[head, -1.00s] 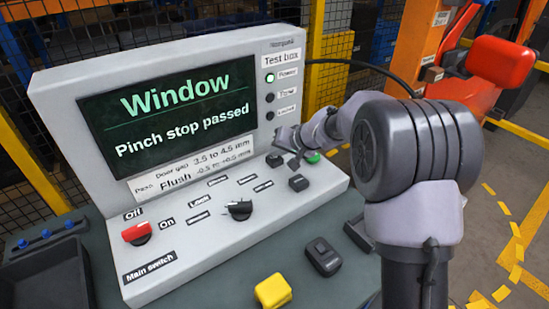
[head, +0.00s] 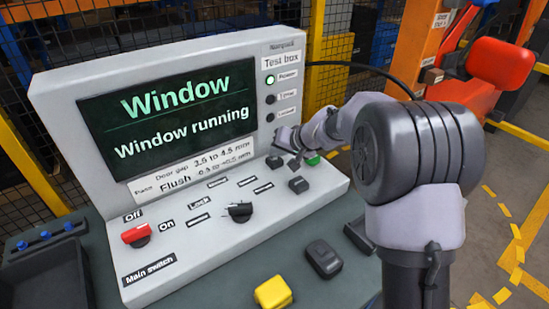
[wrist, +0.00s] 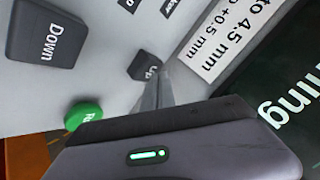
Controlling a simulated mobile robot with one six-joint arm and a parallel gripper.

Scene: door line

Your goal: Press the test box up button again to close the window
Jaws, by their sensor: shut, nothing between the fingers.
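The grey test box (head: 55,85) stands on the bench. Its screen (head: 168,115) reads "Window" and "Window running". The Up button (wrist: 141,64) is a dark key in the wrist view; in the head view it is the small dark key (head: 274,161) below the screen's right side. My gripper (wrist: 158,72) is shut and empty, with its fingertips at the Up button's edge, covering part of it. They look to be touching it, but how far it is pressed cannot be told. The Down button (wrist: 42,48) is apart from the fingertips. The window itself is not in view.
A green button (wrist: 82,114) lies close beside my gripper. The red main switch (head: 136,233) and a black rotary knob (head: 240,210) sit on the front panel. A yellow block (head: 273,292) and a dark device (head: 323,258) lie on the bench in front.

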